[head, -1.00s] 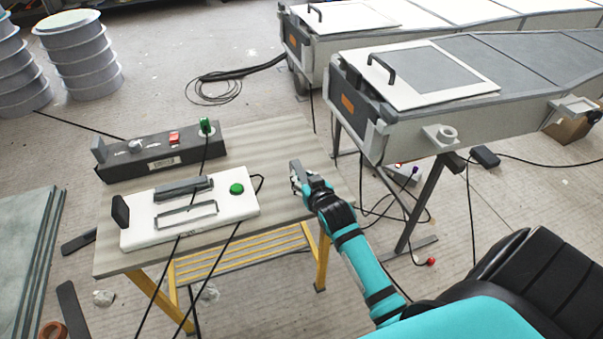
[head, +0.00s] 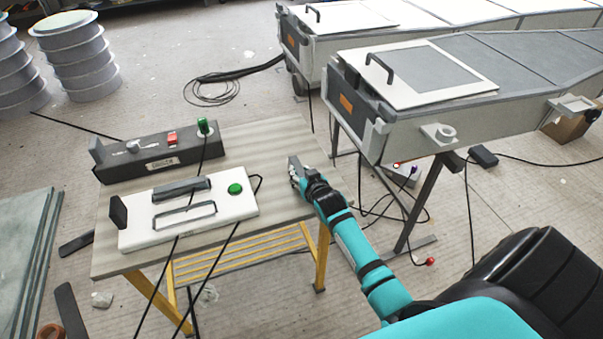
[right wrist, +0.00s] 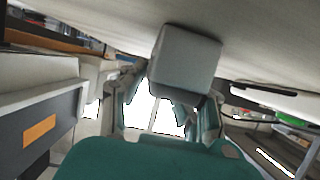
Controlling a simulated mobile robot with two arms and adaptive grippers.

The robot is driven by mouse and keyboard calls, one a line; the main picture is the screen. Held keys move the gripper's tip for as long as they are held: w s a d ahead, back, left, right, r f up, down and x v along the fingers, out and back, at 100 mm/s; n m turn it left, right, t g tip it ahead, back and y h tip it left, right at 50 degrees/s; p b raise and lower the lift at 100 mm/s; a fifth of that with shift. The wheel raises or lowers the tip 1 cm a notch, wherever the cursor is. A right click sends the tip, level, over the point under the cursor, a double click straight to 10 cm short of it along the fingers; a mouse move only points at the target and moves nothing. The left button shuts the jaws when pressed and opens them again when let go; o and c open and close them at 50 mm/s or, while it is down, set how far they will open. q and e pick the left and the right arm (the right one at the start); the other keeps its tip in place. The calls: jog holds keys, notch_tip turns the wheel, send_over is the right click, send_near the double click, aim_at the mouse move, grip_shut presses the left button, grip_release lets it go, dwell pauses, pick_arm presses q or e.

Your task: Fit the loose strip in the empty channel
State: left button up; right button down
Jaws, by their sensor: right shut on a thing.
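My right gripper (head: 294,171) is at the right edge of the table, apart from the white panel (head: 236,206). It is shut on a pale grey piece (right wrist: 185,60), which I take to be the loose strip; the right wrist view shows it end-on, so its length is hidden. The white panel lies flat on the table. A dark grey bar (head: 182,190) sits along its back part, and the empty channel (head: 185,214), a rectangular outline, is in front of it. The panel also has a green button (head: 236,188) and a dark end block (head: 118,211). My left gripper is not in view.
A dark control box (head: 160,160) with red and green parts stands behind the panel on the table (head: 262,150). Black cables cross the panel's front. A long grey mould (head: 440,110) stands right of the gripper.

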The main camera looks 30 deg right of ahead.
jog(key=c, duration=1)
grip_release()
jog(key=shift+f, duration=0.1)
jog(key=shift+s+r, duration=0.15)
jog(key=shift+r, duration=0.05)
jog(key=p+v, duration=0.1)
jog(key=v, duration=1)
jog(key=shift+s+a+r, duration=0.1)
jog(key=shift+s, duration=0.25)
